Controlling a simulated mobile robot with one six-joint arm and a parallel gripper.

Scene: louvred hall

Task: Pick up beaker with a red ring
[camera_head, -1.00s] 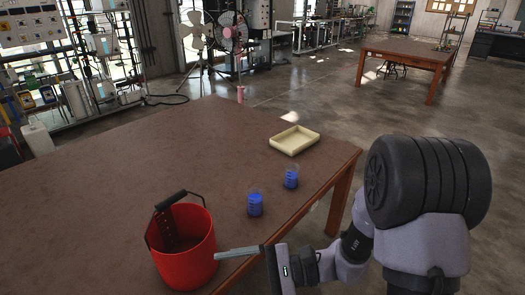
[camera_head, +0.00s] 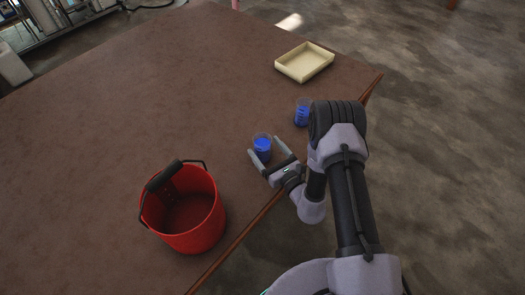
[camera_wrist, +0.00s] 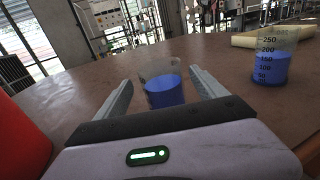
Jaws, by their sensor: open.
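Two clear beakers with blue liquid stand upright on the brown table; I cannot make out a red ring on either. The nearer beaker (camera_head: 262,146) stands at my gripper (camera_head: 266,150), which is open with one finger on each side of it. In the wrist view this beaker (camera_wrist: 162,88) shows between the two finger tips, its lower part hidden by the gripper body. I cannot tell whether either finger touches it. The other beaker (camera_head: 302,112) stands farther back to the right, partly beside my arm; its scale marks show in the wrist view (camera_wrist: 271,64).
A red bucket (camera_head: 205,232) with a black-gripped handle stands on the table (camera_head: 110,130), left of my gripper. A cream tray (camera_head: 305,72) lies at the back right. The table edge runs under my arm. The table's left part is clear.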

